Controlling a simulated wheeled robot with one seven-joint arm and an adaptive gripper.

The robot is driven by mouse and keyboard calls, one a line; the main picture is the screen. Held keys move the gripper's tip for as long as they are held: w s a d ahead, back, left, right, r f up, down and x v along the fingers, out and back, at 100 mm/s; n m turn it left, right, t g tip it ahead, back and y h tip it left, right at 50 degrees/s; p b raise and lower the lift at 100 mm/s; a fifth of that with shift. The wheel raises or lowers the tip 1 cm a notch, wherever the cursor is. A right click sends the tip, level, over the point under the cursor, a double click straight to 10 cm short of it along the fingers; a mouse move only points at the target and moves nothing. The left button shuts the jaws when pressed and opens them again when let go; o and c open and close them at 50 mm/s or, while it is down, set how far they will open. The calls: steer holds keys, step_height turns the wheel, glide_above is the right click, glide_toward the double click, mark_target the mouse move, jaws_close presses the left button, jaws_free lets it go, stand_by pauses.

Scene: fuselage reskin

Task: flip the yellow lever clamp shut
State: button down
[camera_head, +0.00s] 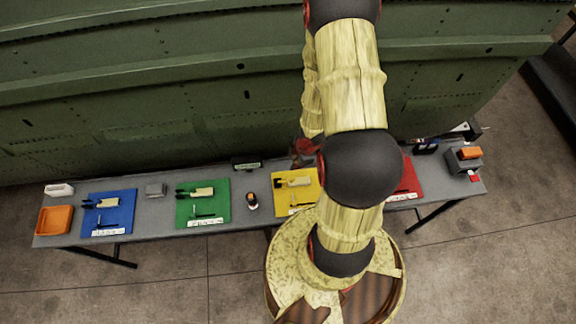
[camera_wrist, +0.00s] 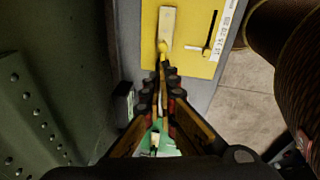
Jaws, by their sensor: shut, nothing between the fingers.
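The clamp (camera_wrist: 168,22) shows in the wrist view as a pale cream block on the yellow mat (camera_wrist: 150,18). A yellow rounded knob (camera_wrist: 163,47) sits at its near end, just beyond my fingertips. My gripper (camera_wrist: 164,73) is shut and empty, pointing at the knob. Whether the fingertips touch it I cannot tell. The lever's angle is unclear, and part of it may be hidden by the fingers. In the head view the clamp (camera_head: 296,182) lies on the yellow mat (camera_head: 283,206), partly behind my arm, and my gripper is mostly hidden.
A small tool (camera_wrist: 208,46) and a white label strip (camera_wrist: 225,27) lie on the yellow mat. The grey table (camera_head: 150,222) also holds blue (camera_head: 94,218), green (camera_head: 182,212) and red (camera_head: 411,175) mats and an orange bin (camera_head: 54,220). The green fuselage wall (camera_head: 130,100) rises close behind.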

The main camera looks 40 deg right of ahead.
steer(key=s+d+r, duration=0.2)
steer(key=s, duration=0.1)
steer(key=shift+d+r+p, duration=0.25)
steer(key=shift+d+p, duration=0.1)
steer(key=shift+d, duration=0.05)
steer(key=shift+w, duration=0.1)
steer(key=s+d+r+m+g+h, duration=0.2)
steer(key=s+d+m+g, duration=0.15)
steer(key=s+m, duration=0.4)
step_height(320, 180, up, 5)
steer(key=a+m+b, duration=0.2)
steer(key=m+b, duration=0.3)
steer(key=b, duration=0.2)
steer(key=w+a+r+t+b, duration=0.1)
steer(key=w+a+t+b, duration=0.1)
steer(key=a+b, duration=0.9)
steer(key=w+a+r+t+y+b, duration=0.1)
steer(key=a+t+b, duration=0.4)
steer(key=a+b, duration=0.7)
steer(key=w+r+b, duration=0.1)
steer(key=b, duration=0.2)
steer(key=shift+w+a+y, duration=0.15)
steer(key=shift+w+y, duration=0.1)
steer(key=shift+y, duration=0.05)
